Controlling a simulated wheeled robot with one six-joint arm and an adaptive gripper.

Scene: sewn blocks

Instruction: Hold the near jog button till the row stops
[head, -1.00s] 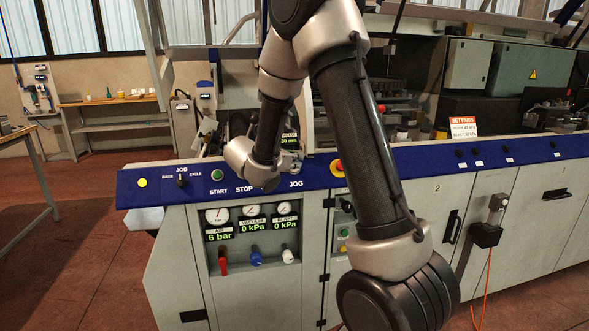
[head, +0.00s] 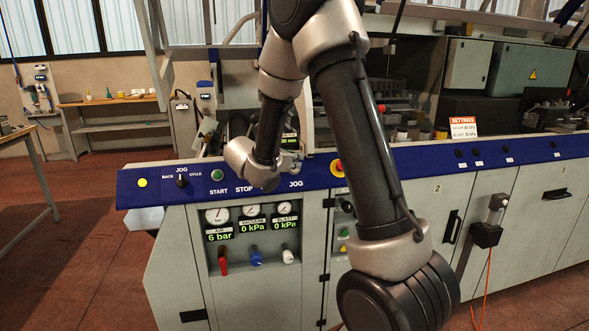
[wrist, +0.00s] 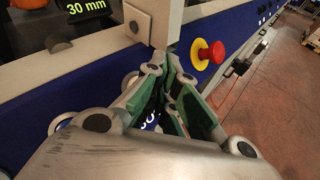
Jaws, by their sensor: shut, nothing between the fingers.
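My gripper (wrist: 167,72) is shut and empty, its green-padded fingers meeting over the blue control panel (wrist: 215,25). In the head view, the end of my arm is over the panel (head: 128,186) between the STOP and JOG labels. The JOG label (head: 296,184) shows just right of my wrist. The jog button is hidden behind the fingers, and I cannot tell whether they touch or press it. A separate JOG selector (head: 181,181) marked BACK and CYCLE sits at the panel's left. No row of blocks can be made out.
A red emergency knob on a yellow base (wrist: 208,54) stands close right of my fingers; it also shows in the head view (head: 338,167). The green START button (head: 217,175) is left of my wrist. A grey frame post (wrist: 165,22) rises just beyond the fingertips.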

